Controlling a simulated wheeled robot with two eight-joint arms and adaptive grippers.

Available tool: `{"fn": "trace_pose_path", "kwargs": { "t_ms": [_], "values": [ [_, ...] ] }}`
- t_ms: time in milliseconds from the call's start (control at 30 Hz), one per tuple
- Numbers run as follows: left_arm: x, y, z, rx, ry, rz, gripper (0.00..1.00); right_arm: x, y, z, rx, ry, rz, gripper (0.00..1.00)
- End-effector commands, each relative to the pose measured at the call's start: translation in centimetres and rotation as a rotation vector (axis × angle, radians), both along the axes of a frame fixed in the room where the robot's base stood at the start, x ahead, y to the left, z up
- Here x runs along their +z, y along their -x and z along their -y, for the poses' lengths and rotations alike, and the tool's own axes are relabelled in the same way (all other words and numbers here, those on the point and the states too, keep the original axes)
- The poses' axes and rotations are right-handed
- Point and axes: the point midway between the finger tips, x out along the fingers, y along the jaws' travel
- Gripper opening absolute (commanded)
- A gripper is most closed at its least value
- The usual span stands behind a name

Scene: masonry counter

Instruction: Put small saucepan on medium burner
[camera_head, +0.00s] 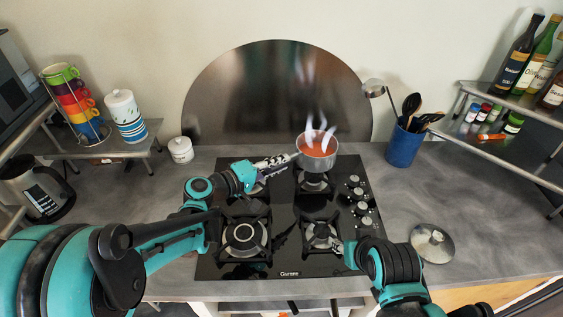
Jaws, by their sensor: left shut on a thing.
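The small saucepan (318,160) is a silver pot with red sauce in it and white steam rising. It is over the back right burner (314,183), whose front part shows below the pot; I cannot tell whether the pot touches the grate. My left gripper (283,163) is shut on the saucepan's handle, left of the pot. My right gripper (341,250) is low at the front right burner (322,235); its fingers are too small and hidden to read. The front left burner (243,236) is bare. The back left burner is mostly hidden by my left gripper.
The black hob (285,268) has knobs (362,203) at its right. A blue utensil holder (404,147) stands right of it, and a glass lid (433,243) lies on the counter. A small white jar (181,150) stands at the left. The right counter is largely clear.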

Motion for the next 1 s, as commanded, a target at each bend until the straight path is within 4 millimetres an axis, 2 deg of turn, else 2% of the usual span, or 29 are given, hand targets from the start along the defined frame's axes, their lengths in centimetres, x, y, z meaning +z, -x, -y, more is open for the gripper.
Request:
{"fn": "trace_pose_path", "kwargs": {
  "t_ms": [700, 1000],
  "values": [
    [-4.8, 0.0, 0.0, 0.0, 0.002, 0.0, 0.0, -4.0, 0.0, 0.0, 0.0, 0.0, 0.0, 0.4],
    [-5.4, 0.0, 0.0, 0.0, 0.002, 0.0, 0.0, -4.5, 0.0, 0.0, 0.0, 0.0, 0.0, 0.4]
  ]
}}
